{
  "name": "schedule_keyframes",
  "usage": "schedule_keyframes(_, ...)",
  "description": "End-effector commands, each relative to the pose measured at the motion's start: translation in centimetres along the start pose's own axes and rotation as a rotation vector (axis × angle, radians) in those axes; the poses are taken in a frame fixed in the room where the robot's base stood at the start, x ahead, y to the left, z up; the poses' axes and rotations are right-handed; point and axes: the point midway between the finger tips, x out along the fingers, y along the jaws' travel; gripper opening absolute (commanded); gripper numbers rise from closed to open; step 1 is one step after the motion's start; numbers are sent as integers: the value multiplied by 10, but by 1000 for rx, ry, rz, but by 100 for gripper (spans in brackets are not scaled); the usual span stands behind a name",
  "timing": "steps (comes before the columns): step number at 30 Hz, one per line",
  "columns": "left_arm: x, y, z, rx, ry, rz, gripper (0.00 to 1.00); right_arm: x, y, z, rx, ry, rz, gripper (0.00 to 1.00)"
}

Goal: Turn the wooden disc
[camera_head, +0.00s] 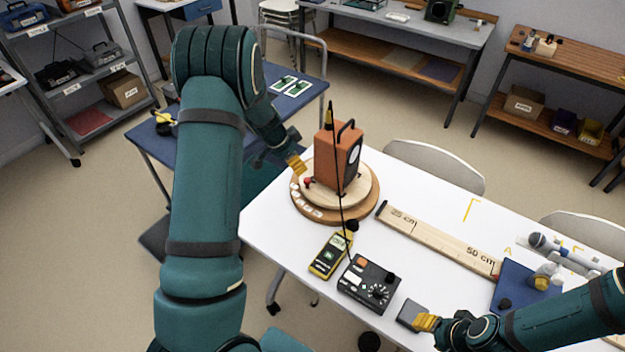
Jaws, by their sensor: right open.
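The wooden disc (368,196) lies at the far left end of the white table, with a paler round layer on top and small white tags along its left rim. An orange speaker (331,160) with a black handle stands upright on it. A small red knob (308,181) is at the disc's left side. My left gripper (297,163) is at the disc's upper left edge; its yellow fingertips are small, and I cannot tell their opening or whether they touch. My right gripper (426,322) is open at the table's front edge, beside a dark grey block (410,313).
A yellow meter (328,256) and a black control box (369,284) lie in front of the disc. A wooden ruler board (440,240) runs to the right. A blue pad (522,287) and a microphone (560,248) lie farther right. A blue table (160,150) stands behind my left arm.

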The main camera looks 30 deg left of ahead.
Motion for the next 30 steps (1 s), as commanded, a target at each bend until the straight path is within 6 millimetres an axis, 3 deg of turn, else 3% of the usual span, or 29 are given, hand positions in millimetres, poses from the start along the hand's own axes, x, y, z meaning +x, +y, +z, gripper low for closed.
schedule_keyframes(9,66,1,1,2,-4,2,53,5,2,2,-1,-5,0,48)
schedule_keyframes(15,97,1,1,0,-2,0,53,6,2,3,-2,-7,0,48)
schedule_keyframes(21,112,1,0,0,-2,0,53,6,3,4,-2,-7,0,48)
schedule_keyframes(30,114,0,0,0,-1,-1,53,6,3,4,-2,-7,0,48)
